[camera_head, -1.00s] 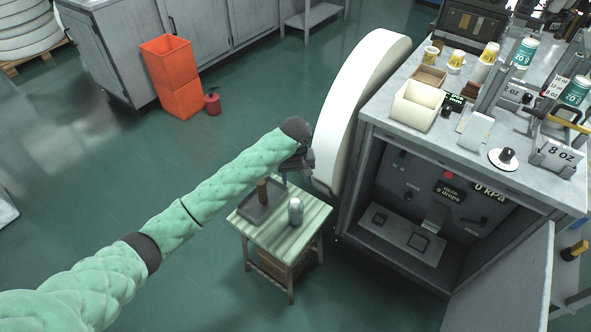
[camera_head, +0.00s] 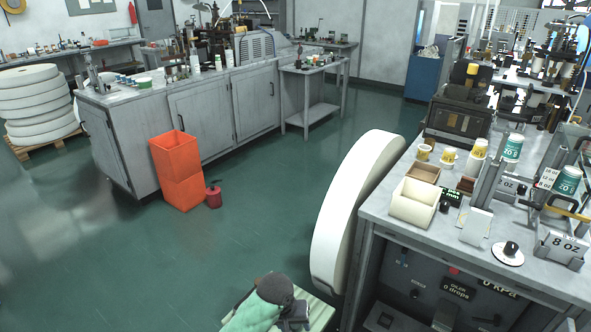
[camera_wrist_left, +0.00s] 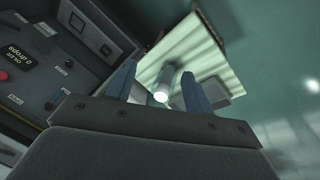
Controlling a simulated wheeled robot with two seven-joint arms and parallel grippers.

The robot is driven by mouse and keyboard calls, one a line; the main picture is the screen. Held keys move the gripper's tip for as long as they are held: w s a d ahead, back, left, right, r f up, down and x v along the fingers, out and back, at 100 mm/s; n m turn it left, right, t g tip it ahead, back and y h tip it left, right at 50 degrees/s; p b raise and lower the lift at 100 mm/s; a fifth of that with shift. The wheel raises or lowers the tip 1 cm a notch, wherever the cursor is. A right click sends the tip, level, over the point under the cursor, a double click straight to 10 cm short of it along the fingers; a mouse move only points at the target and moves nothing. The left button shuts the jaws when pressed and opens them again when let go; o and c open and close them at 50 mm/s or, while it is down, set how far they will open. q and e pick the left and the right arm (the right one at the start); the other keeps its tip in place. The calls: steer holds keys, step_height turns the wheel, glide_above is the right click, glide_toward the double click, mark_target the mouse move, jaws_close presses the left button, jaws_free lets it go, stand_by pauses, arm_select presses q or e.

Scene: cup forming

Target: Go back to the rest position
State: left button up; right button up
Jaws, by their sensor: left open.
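My left gripper (camera_head: 295,318) is at the bottom edge of the head view, at the end of my green padded arm, over the small green-striped table (camera_head: 321,311). In the left wrist view, its two blue-grey fingers (camera_wrist_left: 160,88) stand wide apart with nothing gripped. A small grey can with a bright end (camera_wrist_left: 162,84) shows in the gap between them, standing on the striped table top (camera_wrist_left: 203,50) beyond the fingertips. Most of the table is cut off in the head view. My right gripper is in neither view.
A big white roll (camera_head: 352,215) stands beside the grey machine cabinet (camera_head: 395,240) on the right. Cups and an open cream box (camera_head: 413,203) are on the cabinet top. The green floor between is clear.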

arm_select(q)
steer(key=s+a+r+m+t+y, duration=0.1)
steer(key=s+a+r+t+y, duration=0.1)
steer(key=s+a, duration=2.05)
steer(key=d+f, duration=0.3)
steer(key=f, duration=2.1)
steer(key=s+f, duration=0.3)
steer(key=f, duration=0.8)
steer(key=s+d+f+g, duration=0.1)
steer(key=s+f, duration=0.3)
steer(key=f, duration=0.6)
steer(key=shift+f, duration=0.35)
